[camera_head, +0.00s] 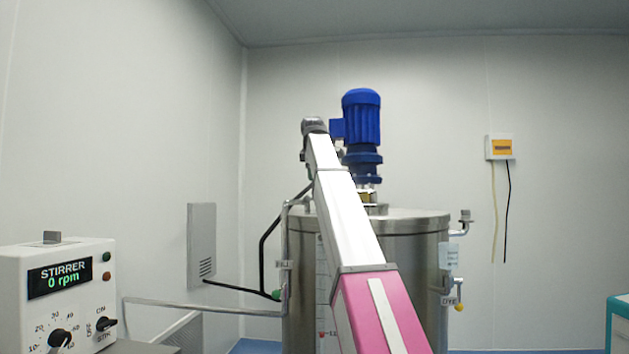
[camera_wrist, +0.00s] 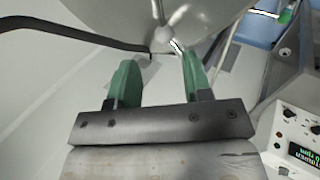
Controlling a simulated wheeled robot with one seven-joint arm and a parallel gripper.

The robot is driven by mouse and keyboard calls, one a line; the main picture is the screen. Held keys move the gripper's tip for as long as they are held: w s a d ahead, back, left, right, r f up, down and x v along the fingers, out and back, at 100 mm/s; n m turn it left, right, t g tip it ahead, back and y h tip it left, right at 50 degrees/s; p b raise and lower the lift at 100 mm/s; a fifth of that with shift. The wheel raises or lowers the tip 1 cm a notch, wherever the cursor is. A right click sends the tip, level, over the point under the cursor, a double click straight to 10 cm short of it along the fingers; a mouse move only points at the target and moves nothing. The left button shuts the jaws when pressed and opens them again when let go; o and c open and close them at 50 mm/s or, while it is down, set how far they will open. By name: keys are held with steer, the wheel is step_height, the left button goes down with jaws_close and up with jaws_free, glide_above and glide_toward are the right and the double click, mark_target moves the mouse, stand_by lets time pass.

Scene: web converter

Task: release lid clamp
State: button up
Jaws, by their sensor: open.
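The steel tank (camera_head: 415,260) with its flat lid (camera_head: 405,214) stands in the middle of the head view, partly hidden behind my arm. A small metal fitting (camera_head: 466,216) sticks out at the lid's right rim; it may be a clamp, but I cannot tell. In the wrist view, my gripper (camera_wrist: 159,66) has two green fingers spread apart with nothing held between them. The tank's curved steel surface (camera_wrist: 115,18) lies beyond the fingertips. A small metal rod with a pale end (camera_wrist: 176,45) shows near the right fingertip. My gripper is not clearly visible in the head view.
A blue motor (camera_head: 361,122) stands above the lid. A dark hose (camera_wrist: 70,33) runs to the tank's left side. A stirrer control box (camera_head: 62,290) reading 0 rpm stands at left. A bent pipe (camera_head: 200,305) crosses low at left. A yellow-fronted wall box (camera_head: 500,147) hangs at right.

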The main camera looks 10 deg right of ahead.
steer(key=shift+s+r, duration=0.1)
steer(key=shift+r, duration=0.05)
steer(key=shift+s+a, duration=0.1)
steer(key=shift+s, duration=0.1)
steer(key=c, duration=0.7)
steer(key=s+m+y, duration=0.1)
steer(key=s+a+m+y, duration=0.1)
steer(key=s, duration=0.1)
steer(key=s+m+y, duration=0.1)
steer(key=s, duration=0.1)
steer(key=shift+a+r, duration=0.3)
steer(key=shift+r, duration=0.05)
jaws_close()
steer(key=x, duration=1)
steer(key=shift+s+a, duration=0.1)
steer(key=shift+w+d+f, duration=0.1)
steer(key=shift+w+d, duration=0.1)
steer(key=shift+w, duration=0.4)
steer(key=shift+w+d+f, duration=0.1)
steer(key=shift+w+d, duration=0.15)
steer(key=shift+w, duration=0.35)
steer(key=shift+w+d+f, duration=0.1)
steer(key=shift+w+d, duration=0.2)
steer(key=shift+w, duration=0.35)
